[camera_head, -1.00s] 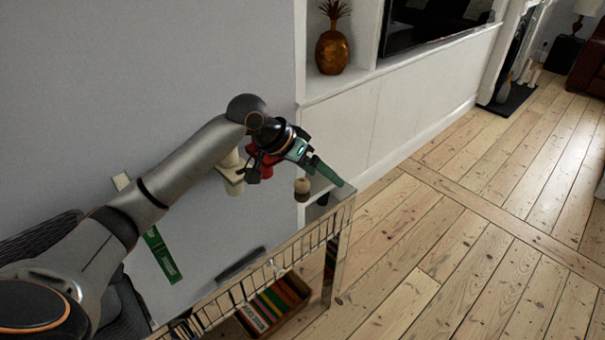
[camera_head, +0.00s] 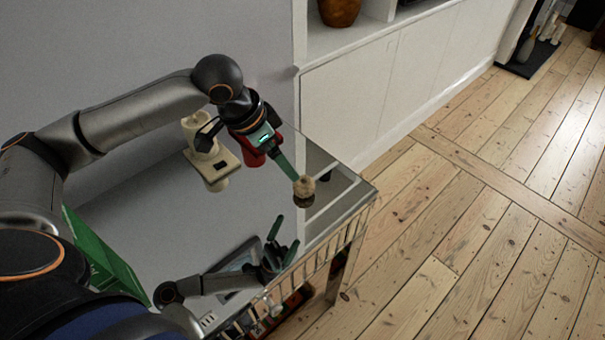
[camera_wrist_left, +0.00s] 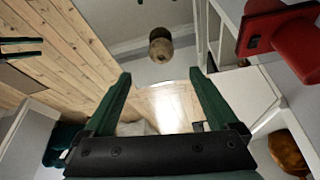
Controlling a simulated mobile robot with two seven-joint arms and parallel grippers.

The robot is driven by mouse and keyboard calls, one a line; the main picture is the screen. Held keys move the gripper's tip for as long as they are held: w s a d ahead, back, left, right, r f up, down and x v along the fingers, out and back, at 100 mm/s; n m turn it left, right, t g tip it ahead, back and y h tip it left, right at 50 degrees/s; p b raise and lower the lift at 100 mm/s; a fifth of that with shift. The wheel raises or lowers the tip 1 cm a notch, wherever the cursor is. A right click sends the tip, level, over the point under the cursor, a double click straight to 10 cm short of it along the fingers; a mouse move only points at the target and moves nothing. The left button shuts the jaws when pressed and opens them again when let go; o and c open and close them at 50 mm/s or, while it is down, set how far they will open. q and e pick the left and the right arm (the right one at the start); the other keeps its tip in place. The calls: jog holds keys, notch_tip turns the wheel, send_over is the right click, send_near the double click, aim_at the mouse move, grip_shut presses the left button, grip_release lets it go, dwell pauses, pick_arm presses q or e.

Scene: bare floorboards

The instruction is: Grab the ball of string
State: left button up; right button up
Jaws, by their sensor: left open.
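The ball of string (camera_head: 304,187) is small, round and beige. It rests on the shiny mirror-like table top (camera_head: 335,190), near its right end, with a darker reflection below it. My left gripper (camera_head: 298,178) is just behind and left of the ball, with one green finger reaching close to it; contact cannot be told from the head view. In the left wrist view my left gripper (camera_wrist_left: 160,73) has its two green fingers spread with nothing between them. The ball (camera_wrist_left: 161,49) lies beyond the fingertips, roughly centred between them.
A red object (camera_head: 252,152) and a cream object (camera_head: 211,165) stand close behind my left gripper. The red one (camera_wrist_left: 293,42) also shows in the wrist view. A green object (camera_head: 100,255) is at the left. The table's right edge is near the ball.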

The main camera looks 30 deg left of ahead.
aim_at(304, 181)
pick_arm(q)
jog(key=b+x, duration=0.1)
jog(key=x, duration=0.6)
jog(key=shift+w+a+f, duration=0.15)
jog(key=x, duration=0.3)
jog(key=b+x, duration=0.1)
jog(key=x, duration=0.1)
jog(key=shift+w+d+f, duration=0.1)
jog(key=shift+w+d, duration=0.2)
jog(key=shift+d, duration=0.1)
jog(key=c, duration=1.4)
jog(key=shift+c, duration=0.2)
